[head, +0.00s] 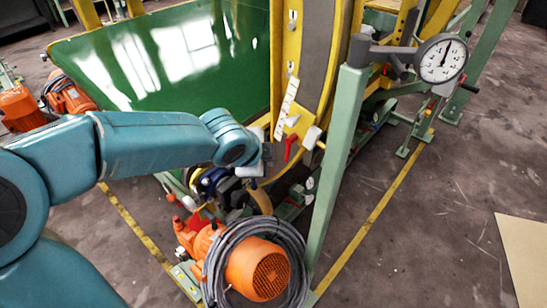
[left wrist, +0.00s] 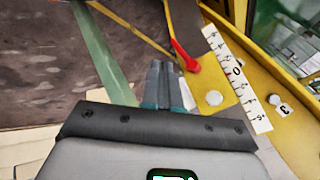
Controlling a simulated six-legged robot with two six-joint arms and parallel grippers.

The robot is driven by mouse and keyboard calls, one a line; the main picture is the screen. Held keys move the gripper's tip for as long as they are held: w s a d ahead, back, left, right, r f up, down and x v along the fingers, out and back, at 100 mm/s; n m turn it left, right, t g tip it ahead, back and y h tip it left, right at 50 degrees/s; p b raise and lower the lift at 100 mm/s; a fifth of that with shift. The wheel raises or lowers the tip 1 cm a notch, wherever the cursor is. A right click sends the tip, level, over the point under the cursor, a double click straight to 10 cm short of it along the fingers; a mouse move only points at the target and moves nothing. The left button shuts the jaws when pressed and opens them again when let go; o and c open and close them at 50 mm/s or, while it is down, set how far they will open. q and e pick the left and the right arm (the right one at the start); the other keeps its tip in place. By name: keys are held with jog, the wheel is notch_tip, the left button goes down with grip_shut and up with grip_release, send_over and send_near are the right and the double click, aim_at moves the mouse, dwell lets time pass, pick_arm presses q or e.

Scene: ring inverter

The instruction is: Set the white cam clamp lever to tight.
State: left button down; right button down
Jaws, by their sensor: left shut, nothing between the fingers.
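A white piece (head: 312,137) with a yellow tip sits at the right edge of the yellow ring frame in the head view. It may be the cam clamp lever, but its setting cannot be read. A red lever (head: 291,148) stands just left of it; it also shows in the left wrist view (left wrist: 185,57). My left gripper (head: 266,160) is left of the red lever in the head view. In the left wrist view its fingers (left wrist: 165,85) are shut and empty, their tips just below the red lever. No white lever is clearly recognisable there.
A white marked scale (head: 286,108) is fixed on the yellow frame (left wrist: 225,55). A green post (head: 335,170) stands close on the right, with a dial gauge (head: 441,60) beyond. An orange motor (head: 257,269) with coiled cable lies below. Open floor is at the right.

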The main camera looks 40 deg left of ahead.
pick_arm(q)
jog(key=s+d+f+n+g+h+p, duration=0.2)
jog(key=s+d+f+n+g+p, duration=0.1)
jog(key=d+f, duration=0.5)
jog(key=s+d+f+n+g+h+p, duration=0.2)
jog(key=s+d+f+n+p, duration=0.3)
jog(key=d+f, duration=0.4)
notch_tip(320, 180, down, 4)
jog(key=shift+s+d+f+n+g+h, duration=0.1)
jog(key=shift+s+d+n+g+h, duration=0.25)
jog(key=shift+s+n+h, duration=0.55)
jog(key=c, duration=1.5)
grip_release()
jog(key=s+d+f+n+g+p, duration=0.1)
jog(key=s+f+n, duration=0.2)
jog(key=s, duration=0.2)
jog(key=shift+s+d+f+n+y+p, duration=0.2)
jog(key=shift+d+f+n+y+p, duration=0.1)
jog(key=shift+d+p, duration=0.1)
jog(key=shift+o, duration=1.3)
jog(key=shift+s+f+g, duration=0.15)
jog(key=shift+s+g, duration=0.05)
jog(key=shift+g, duration=0.05)
